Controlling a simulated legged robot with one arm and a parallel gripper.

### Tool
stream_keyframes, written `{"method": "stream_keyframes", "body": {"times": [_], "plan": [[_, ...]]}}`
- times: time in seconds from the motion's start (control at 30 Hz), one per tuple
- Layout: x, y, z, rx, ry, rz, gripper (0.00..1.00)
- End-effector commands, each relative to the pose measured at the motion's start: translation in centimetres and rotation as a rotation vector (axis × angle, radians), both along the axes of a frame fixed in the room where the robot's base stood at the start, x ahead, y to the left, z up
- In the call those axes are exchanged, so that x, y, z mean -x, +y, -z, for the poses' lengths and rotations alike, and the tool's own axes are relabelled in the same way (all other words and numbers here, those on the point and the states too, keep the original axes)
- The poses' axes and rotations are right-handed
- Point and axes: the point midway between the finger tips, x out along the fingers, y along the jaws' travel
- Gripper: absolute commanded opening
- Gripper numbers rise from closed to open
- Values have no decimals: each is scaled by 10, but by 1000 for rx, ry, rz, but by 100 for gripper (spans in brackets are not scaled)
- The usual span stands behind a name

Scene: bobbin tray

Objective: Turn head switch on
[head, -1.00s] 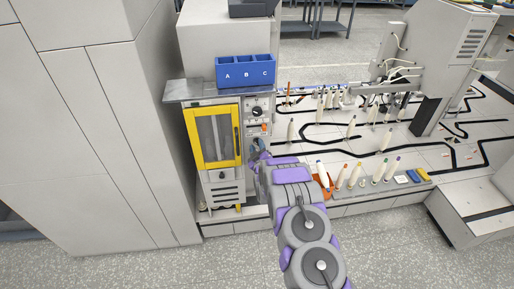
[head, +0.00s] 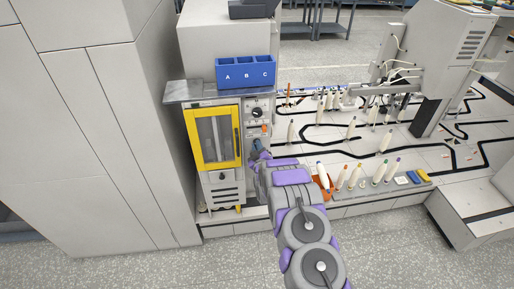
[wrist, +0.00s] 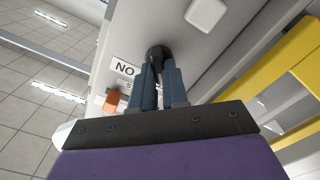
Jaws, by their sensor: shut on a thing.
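My gripper (wrist: 158,88) has its two blue fingers closed around a black knob (wrist: 157,53) on the light grey panel of the machine. The knob appears to be the head switch, but I cannot read its label fully. The fingers hide much of it. In the head view my gripper (head: 256,150) is at the panel, just right of the yellow-framed door, and covers the knob. An orange switch (head: 264,127) sits above my gripper there; it also shows in the wrist view (wrist: 113,101), left of the fingers. I cannot tell which position the knob is in.
A round dial (head: 257,112) is higher on the panel. The yellow-framed door (head: 238,140) is close on the left. A blue bin marked A, B, C (head: 245,84) stands on top. Several bobbins stand on the track table (head: 330,158) at right.

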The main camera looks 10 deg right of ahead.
Motion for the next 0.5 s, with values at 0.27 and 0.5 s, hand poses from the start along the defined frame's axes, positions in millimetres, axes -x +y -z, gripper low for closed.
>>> {"method": "stream_keyframes", "body": {"times": [0.27,0.5], "plan": [[0,1,1,-24,3,-2,0],[0,1,0,-138,3,-2,0]]}}
